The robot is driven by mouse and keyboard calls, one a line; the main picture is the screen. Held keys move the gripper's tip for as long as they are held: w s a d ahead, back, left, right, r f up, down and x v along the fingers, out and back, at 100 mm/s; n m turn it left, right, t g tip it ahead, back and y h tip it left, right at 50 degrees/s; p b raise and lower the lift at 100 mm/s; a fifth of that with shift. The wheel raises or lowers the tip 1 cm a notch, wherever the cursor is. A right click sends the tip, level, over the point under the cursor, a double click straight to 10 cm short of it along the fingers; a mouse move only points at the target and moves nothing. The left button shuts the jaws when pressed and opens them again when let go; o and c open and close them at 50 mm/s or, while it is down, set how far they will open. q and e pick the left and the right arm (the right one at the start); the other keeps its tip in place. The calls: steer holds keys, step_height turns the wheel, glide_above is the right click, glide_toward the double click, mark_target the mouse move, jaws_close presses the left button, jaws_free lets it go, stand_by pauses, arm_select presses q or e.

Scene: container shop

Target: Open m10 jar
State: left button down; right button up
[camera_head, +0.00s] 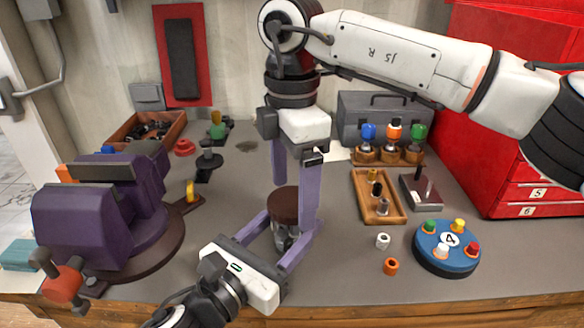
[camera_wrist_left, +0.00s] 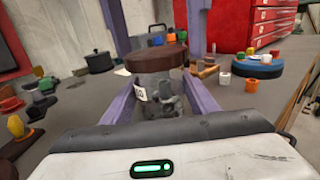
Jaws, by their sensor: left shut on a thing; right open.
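The m10 jar (camera_head: 283,238) stands upright on the workbench, a glass jar with dark metal pieces inside and a brown round lid (camera_head: 287,203) on top. In the left wrist view the jar (camera_wrist_left: 156,95) shows a white label, and its lid (camera_wrist_left: 152,60) sits on it. My left gripper (camera_head: 283,237) comes in low from the front and is shut on the jar's glass body. My right gripper (camera_head: 296,195) points down from above, open, with its purple fingers on either side of the lid. I cannot tell whether they touch it.
A purple vise (camera_head: 75,215) stands at the left. Right of the jar are a white nut (camera_head: 383,241), an orange nut (camera_head: 391,267), a blue round board (camera_head: 445,262) and a wooden tray (camera_head: 360,190). A red cabinet (camera_head: 500,120) and a grey toolbox (camera_head: 385,110) stand behind.

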steer(key=shift+f, duration=0.3)
